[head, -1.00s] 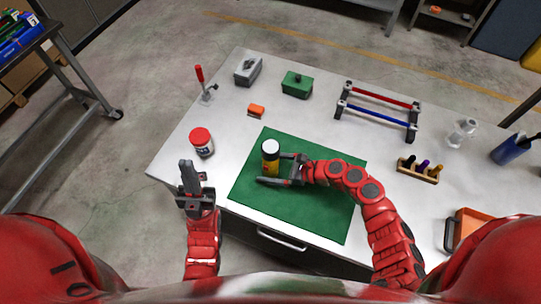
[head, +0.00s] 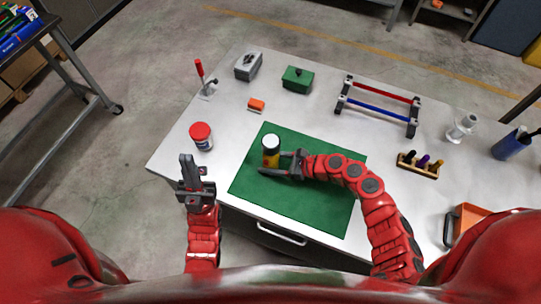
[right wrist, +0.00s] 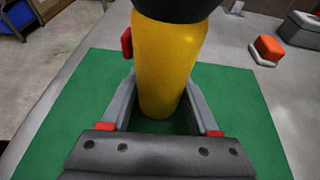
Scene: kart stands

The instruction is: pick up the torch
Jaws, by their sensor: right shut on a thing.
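The torch (head: 271,155) is yellow with a black and white top end. It stands upright on the green mat (head: 310,215). My right gripper (head: 270,162) comes in from the right and is shut on the torch's body, low down. In the right wrist view the yellow body (right wrist: 166,60) stands between the two fingers, with a red button on its left side. Its top is cut off there, and its base looks to be at the mat. My left gripper (head: 187,160) is off the table's near left edge, away from the torch; its finger gap is not clear.
A red-lidded jar (head: 201,137) stands left of the mat. An orange block (head: 256,105), a green box (head: 297,79) and a grey box (head: 249,66) are behind. A rack with red and blue bars (head: 380,105) and a pen holder (head: 418,166) stand right.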

